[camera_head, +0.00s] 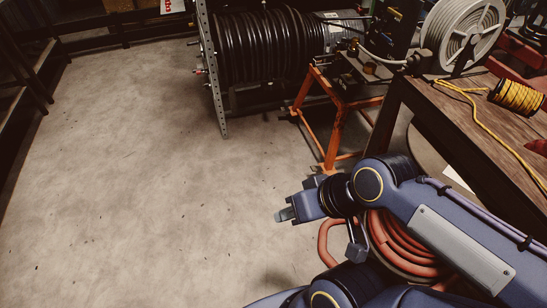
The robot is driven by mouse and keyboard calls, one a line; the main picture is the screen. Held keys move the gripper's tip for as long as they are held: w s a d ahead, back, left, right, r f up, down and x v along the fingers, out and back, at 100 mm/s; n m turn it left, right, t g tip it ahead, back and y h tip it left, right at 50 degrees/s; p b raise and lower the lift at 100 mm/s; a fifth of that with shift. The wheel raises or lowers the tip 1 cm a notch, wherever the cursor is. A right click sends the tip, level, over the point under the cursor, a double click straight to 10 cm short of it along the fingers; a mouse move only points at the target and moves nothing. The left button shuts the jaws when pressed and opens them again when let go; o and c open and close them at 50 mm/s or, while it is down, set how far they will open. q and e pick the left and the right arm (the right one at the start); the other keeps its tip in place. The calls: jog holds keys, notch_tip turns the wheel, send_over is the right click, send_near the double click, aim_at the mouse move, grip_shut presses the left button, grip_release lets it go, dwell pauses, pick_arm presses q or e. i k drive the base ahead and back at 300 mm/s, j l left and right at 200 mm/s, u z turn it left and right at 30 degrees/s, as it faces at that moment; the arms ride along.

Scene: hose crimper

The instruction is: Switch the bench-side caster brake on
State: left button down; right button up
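I cannot make out a caster or its brake lever anywhere in this view. An orange steel stand (335,140) with splayed legs stands beside the bench, carrying a dark machine (358,68); its feet show no clear brake. A large black hose reel (265,48) in a perforated metal frame (211,75) stands to its left. My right gripper (284,214) points left above the floor, in front of the orange stand and apart from it. Its fingertips are small and seen edge-on, so their opening is unclear. Nothing is visibly held. My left gripper is out of view.
A wooden bench (475,125) fills the right, with a grey cable reel (463,36) and a yellow rope spool (517,97) on it. A coiled red hose (400,248) lies below my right arm. Dark shelving (30,75) stands far left. The floor (140,170) at centre-left is clear.

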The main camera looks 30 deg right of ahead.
aim_at(313, 169)
jog(key=i+j+z, duration=0.15)
jog(key=i, duration=0.35)
jog(key=i+j+z, duration=0.2)
jog(key=i, duration=0.35)
jog(key=i+l+z, duration=0.15)
jog(key=z, duration=0.3)
jog(key=i+z, duration=0.3)
jog(key=z, duration=0.2)
jog(key=i+z, duration=0.25)
jog(key=z, duration=0.2)
jog(key=i+j+z, duration=0.1)
jog(key=i+z, duration=0.15)
jog(key=z, duration=0.25)
jog(key=i+z, duration=0.55)
jog(key=k+j, duration=0.05)
jog(key=k, duration=0.05)
